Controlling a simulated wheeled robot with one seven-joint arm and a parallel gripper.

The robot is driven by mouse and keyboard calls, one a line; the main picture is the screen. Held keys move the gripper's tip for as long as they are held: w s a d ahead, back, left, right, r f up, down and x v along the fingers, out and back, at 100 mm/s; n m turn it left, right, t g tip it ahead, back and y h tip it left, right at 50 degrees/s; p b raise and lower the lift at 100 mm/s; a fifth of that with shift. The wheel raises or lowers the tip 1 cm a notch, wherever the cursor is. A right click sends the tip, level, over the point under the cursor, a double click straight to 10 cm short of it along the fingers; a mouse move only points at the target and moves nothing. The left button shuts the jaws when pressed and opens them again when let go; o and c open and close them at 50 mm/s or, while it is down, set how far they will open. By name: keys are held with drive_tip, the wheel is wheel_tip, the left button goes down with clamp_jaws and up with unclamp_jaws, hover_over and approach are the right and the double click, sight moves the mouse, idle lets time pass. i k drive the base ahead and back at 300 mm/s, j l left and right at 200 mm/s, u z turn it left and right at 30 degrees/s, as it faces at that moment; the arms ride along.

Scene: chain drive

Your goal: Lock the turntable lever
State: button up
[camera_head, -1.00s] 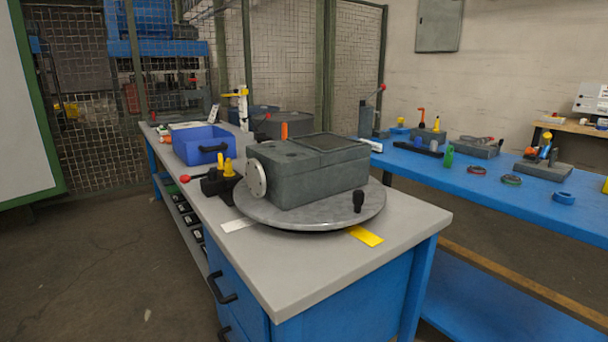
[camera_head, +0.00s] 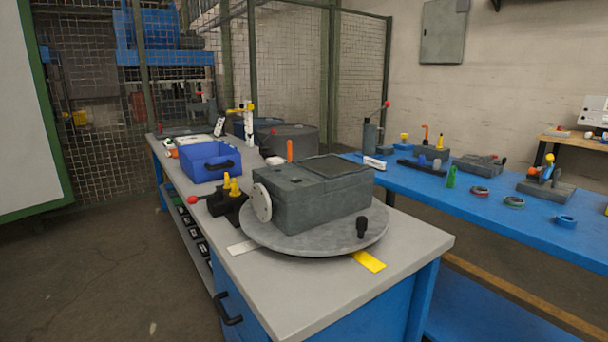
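A round grey turntable (camera_head: 290,242) sits on the grey-topped bench and carries a dark grey gearbox-like housing (camera_head: 320,200) with a pale round flange on its left face. A black knob (camera_head: 362,228) stands upright on the turntable's front right edge. At the turntable's left edge is a black block (camera_head: 230,207) with yellow pegs. A lever with a red ball end (camera_head: 192,200) sticks out from this block to the left, roughly level. Whether the lever's inner end engages the turntable cannot be seen. My gripper is not in view.
A white strip (camera_head: 242,247) and a yellow strip (camera_head: 369,261) lie by the turntable. A blue bin (camera_head: 207,163) stands farther back on the bench. A blue table (camera_head: 500,205) with tools and fixtures is at right. Open floor (camera_head: 90,280) lies to the left.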

sight(218, 195)
drive_tip(key=i+j+u, duration=0.15)
drive_tip(key=i+j, duration=0.2)
drive_tip(key=i+j+u, duration=0.15)
drive_tip(key=i+j, duration=0.15)
drive_tip(key=i, duration=0.2)
drive_tip(key=i+j+u, duration=0.15)
drive_tip(key=i+j, duration=0.15)
drive_tip(key=i, duration=0.15)
drive_tip(key=i+j+u, duration=0.1)
drive_tip(key=i, duration=0.35)
drive_tip(key=j, duration=0.1)
